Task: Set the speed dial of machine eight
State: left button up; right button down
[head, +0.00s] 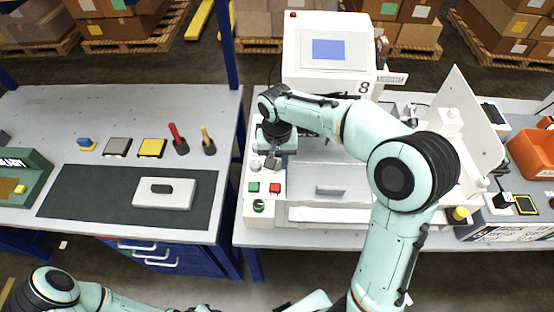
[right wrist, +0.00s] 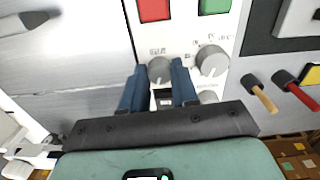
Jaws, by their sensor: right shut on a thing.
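Machine eight (head: 327,75) is a white machine with a screen and the number 8, standing on the right table. Its control panel (head: 251,207) is on its left side. My right gripper (head: 272,163) reaches down over this panel. In the right wrist view, its two blue fingers (right wrist: 158,88) are shut on a round grey dial (right wrist: 160,68), one on each side. A second grey dial (right wrist: 212,60) sits beside it, outside the fingers, with a third knob (right wrist: 208,97) partly hidden. The dial labels are too small to read. My left gripper is not visible.
A green button (head: 254,187) and a red button (head: 275,188) lie just in front of the gripper. The left table carries a dark mat (head: 80,190) with a white block, and red- and yellow-handled tools. An orange bin (head: 532,155) stands far right.

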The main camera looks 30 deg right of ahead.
jog(key=shift+m, duration=0.4)
jog(key=c, duration=0.8)
grip_release()
jog(key=shift+c, duration=0.2)
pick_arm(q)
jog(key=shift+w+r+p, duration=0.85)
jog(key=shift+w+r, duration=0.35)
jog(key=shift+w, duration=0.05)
pick_arm(e)
notch_tip(320, 180, up, 14)
jog(key=shift+f, duration=0.25)
